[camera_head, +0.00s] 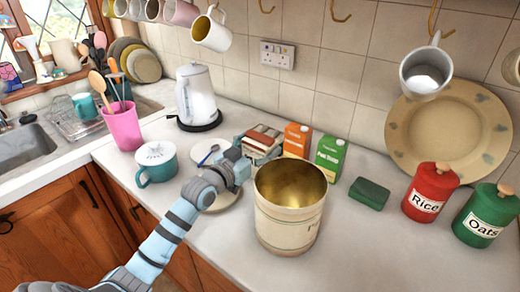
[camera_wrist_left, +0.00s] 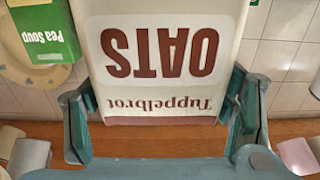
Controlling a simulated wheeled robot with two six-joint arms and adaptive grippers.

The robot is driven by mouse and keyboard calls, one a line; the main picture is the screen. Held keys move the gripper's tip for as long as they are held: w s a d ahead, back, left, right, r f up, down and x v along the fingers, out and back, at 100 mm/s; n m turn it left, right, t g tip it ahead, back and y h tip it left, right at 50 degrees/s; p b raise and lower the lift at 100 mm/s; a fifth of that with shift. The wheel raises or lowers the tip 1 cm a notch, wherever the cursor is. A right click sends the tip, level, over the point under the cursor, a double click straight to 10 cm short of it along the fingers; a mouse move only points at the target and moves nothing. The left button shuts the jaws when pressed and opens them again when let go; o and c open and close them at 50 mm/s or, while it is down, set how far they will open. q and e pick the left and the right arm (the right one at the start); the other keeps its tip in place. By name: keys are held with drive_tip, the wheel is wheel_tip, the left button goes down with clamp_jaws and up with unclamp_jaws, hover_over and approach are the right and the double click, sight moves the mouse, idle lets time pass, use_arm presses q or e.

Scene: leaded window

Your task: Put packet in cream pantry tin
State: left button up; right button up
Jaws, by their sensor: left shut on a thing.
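The packet (camera_head: 262,141) is cream with dark red print. In the left wrist view the packet (camera_wrist_left: 160,48) fills the middle, upside down, reading "OATS" and "Tuppelbrot". My left gripper (camera_wrist_left: 162,112) is shut on it, one finger at each side. In the head view my left gripper (camera_head: 240,165) holds it behind and left of the cream pantry tin (camera_head: 285,230). The tin stands upright with its top open and a gold inside; its floor is partly hidden. Whether the packet is clear of the counter I cannot tell. My right gripper is not in view.
Orange (camera_head: 297,139) and green (camera_head: 330,156) cartons stand just right of the packet. A green block (camera_head: 369,193), red rice tin (camera_head: 430,192) and green oats tin (camera_head: 484,215) are farther right. Mugs hang above.

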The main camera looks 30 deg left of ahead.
use_arm(q)
drive_tip(key=shift+r, duration=0.1)
drive_tip(key=o, duration=1.8)
